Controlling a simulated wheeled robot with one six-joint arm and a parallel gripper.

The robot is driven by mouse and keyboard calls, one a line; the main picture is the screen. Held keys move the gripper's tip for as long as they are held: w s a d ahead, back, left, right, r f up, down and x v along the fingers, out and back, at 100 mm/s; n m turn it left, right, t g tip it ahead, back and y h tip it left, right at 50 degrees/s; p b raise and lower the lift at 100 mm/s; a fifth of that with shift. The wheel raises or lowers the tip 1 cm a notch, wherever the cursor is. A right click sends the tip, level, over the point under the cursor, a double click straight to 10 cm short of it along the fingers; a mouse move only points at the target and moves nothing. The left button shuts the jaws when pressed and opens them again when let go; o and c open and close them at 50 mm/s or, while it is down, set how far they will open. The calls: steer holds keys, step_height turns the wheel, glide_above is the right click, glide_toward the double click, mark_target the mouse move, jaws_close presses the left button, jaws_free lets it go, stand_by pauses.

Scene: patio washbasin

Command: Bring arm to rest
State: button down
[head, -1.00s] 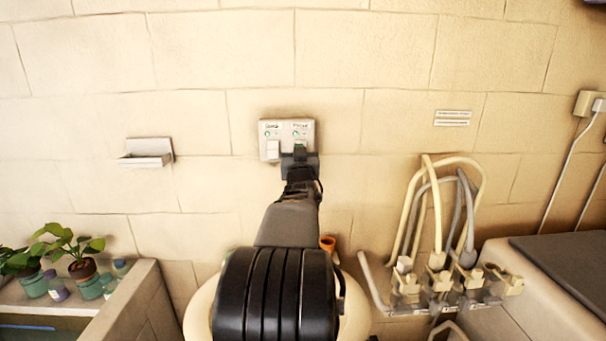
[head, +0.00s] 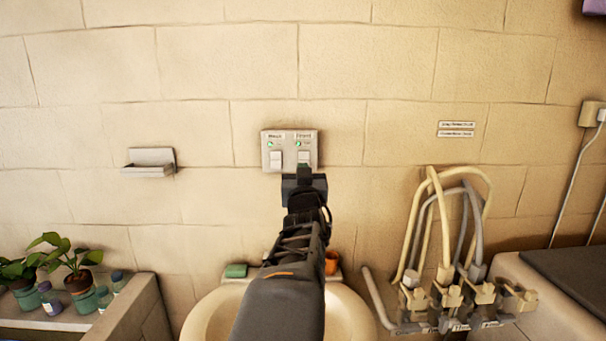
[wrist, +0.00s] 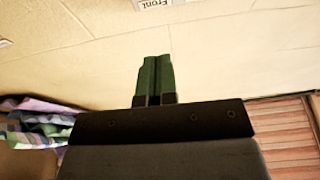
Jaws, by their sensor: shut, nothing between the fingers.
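My gripper (head: 304,178) is in the middle of the head view, raised above the washbasin and pointing at the wall. Its tip overlaps the lower edge of the right switch on the white two-switch plate (head: 268,158); I cannot tell from this view how large the gap is. Both switches have small green marks above them. In the wrist view the gripper's two green-lit fingers (wrist: 155,78) are together with nothing between them. A piece of the plate with the word "Front" (wrist: 155,4) shows at the top edge there.
The cream basin (head: 205,318) lies under my arm, with a green soap-like block (head: 236,271) and an orange cup (head: 331,262) on its back rim. A rack of hoses (head: 440,300) stands right, potted plants (head: 75,262) left. A small wall shelf (head: 150,170) is left of the plate.

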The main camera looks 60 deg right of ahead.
stand_by(0.4)
step_height(320, 180, down, 11)
steer(key=g+y, duration=0.4)
steer(key=g, duration=0.1)
steer(key=w+a+f+n+y, duration=0.1)
steer(key=w+a+f+y, duration=0.1)
steer(key=a+f+y, duration=0.3)
steer(key=w+a+f+n+y, duration=0.1)
steer(key=w+a+f+y, duration=0.1)
steer(key=a+f, duration=0.55)
steer(key=a+f+n+g+y, duration=0.1)
steer(key=a+f+n+y, duration=0.1)
steer(key=a, duration=0.7)
steer(key=a+f+n+y, duration=0.1)
steer(key=a+n+y, duration=0.2)
steer(key=a, duration=0.6)
steer(key=a+f+n+g+y, duration=0.1)
steer(key=a+n, duration=0.3)
steer(key=a, duration=0.5)
steer(key=shift+a+f+n+g+y, duration=0.15)
steer(key=shift+f+n+g+y, duration=0.15)
steer(key=shift+f+y, duration=0.45)
